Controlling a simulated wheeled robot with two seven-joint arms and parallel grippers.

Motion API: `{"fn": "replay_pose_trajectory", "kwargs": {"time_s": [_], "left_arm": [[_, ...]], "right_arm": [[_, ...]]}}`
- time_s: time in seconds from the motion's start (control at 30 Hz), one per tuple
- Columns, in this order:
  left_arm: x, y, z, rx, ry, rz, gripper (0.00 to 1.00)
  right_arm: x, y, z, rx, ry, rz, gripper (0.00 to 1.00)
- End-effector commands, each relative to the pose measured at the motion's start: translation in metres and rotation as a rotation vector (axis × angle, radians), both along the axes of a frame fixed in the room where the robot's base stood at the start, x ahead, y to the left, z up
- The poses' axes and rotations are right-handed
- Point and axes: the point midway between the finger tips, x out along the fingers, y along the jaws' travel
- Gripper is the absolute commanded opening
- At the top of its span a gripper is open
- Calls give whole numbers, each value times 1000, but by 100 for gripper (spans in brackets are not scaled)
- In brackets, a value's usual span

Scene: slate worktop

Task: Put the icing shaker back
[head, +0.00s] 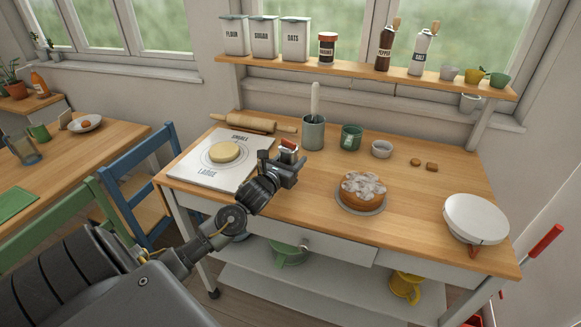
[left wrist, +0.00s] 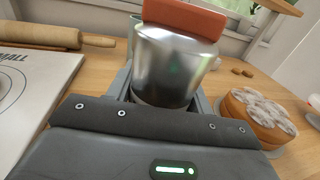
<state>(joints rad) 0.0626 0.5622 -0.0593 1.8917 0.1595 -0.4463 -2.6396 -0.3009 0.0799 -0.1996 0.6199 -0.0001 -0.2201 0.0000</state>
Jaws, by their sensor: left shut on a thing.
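The icing shaker (left wrist: 172,65) has a shiny metal body and an orange-red top. My left gripper (head: 285,165) is shut on it, and its jaws stand on both sides of the metal body in the left wrist view (left wrist: 165,95). In the head view the red top of the shaker (head: 289,144) shows above the jaws, over the worktop just right of the pastry board. The shaker looks roughly upright; its lower part is hidden by the gripper. My right gripper is not in view.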

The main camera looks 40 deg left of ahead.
Motion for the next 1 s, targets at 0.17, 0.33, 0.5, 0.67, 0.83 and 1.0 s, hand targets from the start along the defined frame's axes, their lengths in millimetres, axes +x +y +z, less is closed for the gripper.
{"fn": "replay_pose_trajectory", "kwargs": {"time_s": [0.17,0.33,0.5,0.67,0.83,1.0], "left_arm": [[2,6,-7,-1,1,1,27],[2,5,-29,-4,1,1,27],[2,5,-37,-1,-2,0,27],[2,5,-37,-1,-2,0,27],[2,5,-40,0,0,0,55],[2,5,-40,0,0,0,73]], "right_arm": [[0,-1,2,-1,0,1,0],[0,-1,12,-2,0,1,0],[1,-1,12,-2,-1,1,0],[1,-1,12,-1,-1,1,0],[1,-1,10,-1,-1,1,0],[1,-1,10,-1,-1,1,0]]}}
